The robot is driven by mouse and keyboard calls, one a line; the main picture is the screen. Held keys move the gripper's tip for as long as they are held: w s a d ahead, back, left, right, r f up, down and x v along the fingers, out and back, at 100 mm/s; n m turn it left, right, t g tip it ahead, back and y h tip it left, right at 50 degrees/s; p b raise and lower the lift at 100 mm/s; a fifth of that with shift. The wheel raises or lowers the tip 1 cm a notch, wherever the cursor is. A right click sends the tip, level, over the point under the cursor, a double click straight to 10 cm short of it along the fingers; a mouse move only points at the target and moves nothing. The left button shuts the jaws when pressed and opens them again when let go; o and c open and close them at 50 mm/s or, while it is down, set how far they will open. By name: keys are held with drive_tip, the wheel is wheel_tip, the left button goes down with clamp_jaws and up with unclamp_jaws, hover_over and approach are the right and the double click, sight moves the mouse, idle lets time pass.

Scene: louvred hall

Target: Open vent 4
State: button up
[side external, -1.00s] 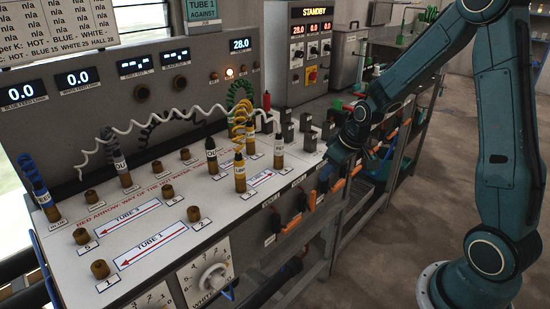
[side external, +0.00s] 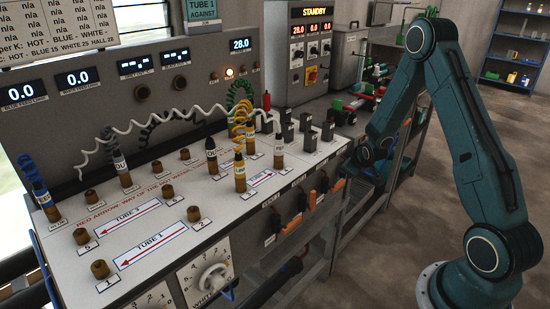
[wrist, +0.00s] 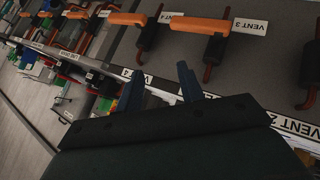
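In the wrist view the labels are upside down. The vent 4 lever (wrist: 128,18), with an orange handle, lies near the top edge, beside its white VENT 4 label (wrist: 172,19). The vent 3 lever (wrist: 200,25) is a similar orange handle to its right. My gripper (wrist: 160,88) shows two dark blue fingers, spread apart with nothing between them. It is below both orange handles in the picture, apart from them. In the side external view my wrist is by the bench's right end, and the fingers cannot be made out clearly.
The bench front (side external: 345,205) carries several dark levers with orange grips. Its top (side external: 75,258) holds brown sockets, dark plugs and coiled leads. A VENT 2 label (wrist: 262,117) shows at right in the wrist view. Open floor (side external: 400,250) lies between bench and my base.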

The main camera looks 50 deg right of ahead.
drive_tip(key=s+d+f+n+t+h, duration=0.25)
drive_tip(key=d+f+h, duration=0.2)
drive_tip(key=d, duration=0.35)
drive_tip(key=s+a+f+n+t, duration=0.2)
drive_tip(key=s+f+n+t, duration=0.3)
drive_tip(key=n, duration=0.3)
drive_tip(key=shift+s, duration=0.25)
drive_tip(key=shift+w+d+y, duration=0.1)
drive_tip(key=shift+w+y, duration=0.05)
drive_tip(key=shift+y, duration=0.1)
drive_tip(key=x, duration=0.9)
drive_tip(key=shift+w+d, duration=0.15)
drive_tip(key=shift+w, duration=0.05)
drive_tip(key=shift+w, duration=0.1)
idle(0.5)
clamp_jaws()
idle(1.2)
